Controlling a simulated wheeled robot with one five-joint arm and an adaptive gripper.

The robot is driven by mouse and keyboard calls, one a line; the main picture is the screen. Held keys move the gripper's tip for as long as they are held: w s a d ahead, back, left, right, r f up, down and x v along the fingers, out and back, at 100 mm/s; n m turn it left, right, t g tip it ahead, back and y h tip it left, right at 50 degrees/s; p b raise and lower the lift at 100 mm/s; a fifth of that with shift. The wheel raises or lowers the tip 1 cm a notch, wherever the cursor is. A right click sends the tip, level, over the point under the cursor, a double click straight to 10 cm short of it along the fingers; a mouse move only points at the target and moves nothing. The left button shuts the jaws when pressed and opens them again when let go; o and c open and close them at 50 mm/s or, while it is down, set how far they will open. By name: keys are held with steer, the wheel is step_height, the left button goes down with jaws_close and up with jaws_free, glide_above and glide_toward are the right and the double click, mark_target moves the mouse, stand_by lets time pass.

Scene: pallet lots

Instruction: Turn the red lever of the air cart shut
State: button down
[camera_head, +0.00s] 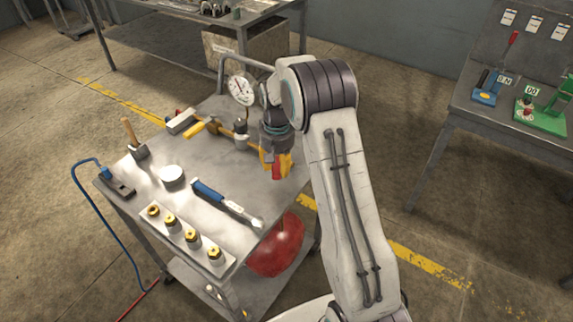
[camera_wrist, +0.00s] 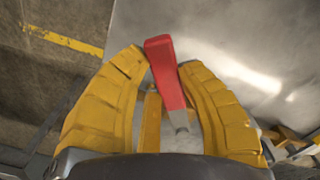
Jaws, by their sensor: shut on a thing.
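The air cart's metal top (camera_head: 175,205) stands in the middle of the head view, with a round white gauge (camera_head: 241,89) at its far end. My gripper (camera_head: 275,163) is over the cart's right edge, its yellow fingers around the red lever (camera_head: 277,171). In the wrist view, my gripper (camera_wrist: 165,68) is shut on the red lever (camera_wrist: 167,80). The lever's red handle sits between the two fingertips, and its bare metal end points toward the palm. The lever's pivot is hidden by my gripper in the head view.
A red tank (camera_head: 276,249) hangs below. A bench (camera_head: 510,110) stands at right, with open floor between.

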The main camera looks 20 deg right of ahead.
steer(key=a+m, duration=0.1)
steer(key=m, duration=0.1)
steer(key=w+a+m, duration=0.1)
steer(key=a+m, duration=0.1)
steer(key=shift+w+a+f, duration=0.1)
steer(key=shift+w, duration=0.05)
steer(key=shift+w+a+m+p, duration=0.2)
steer(key=shift+w+a+m, duration=0.25)
steer(key=shift+m, duration=0.45)
steer(key=shift+w+a+m+p, duration=0.2)
steer(key=shift+w+a+m, duration=0.2)
steer(key=shift+m, duration=0.5)
steer(key=c, duration=0.8)
jaws_free()
steer(key=shift+w, duration=0.1)
step_height(320, 180, up, 12)
steer(key=shift+r, duration=0.1)
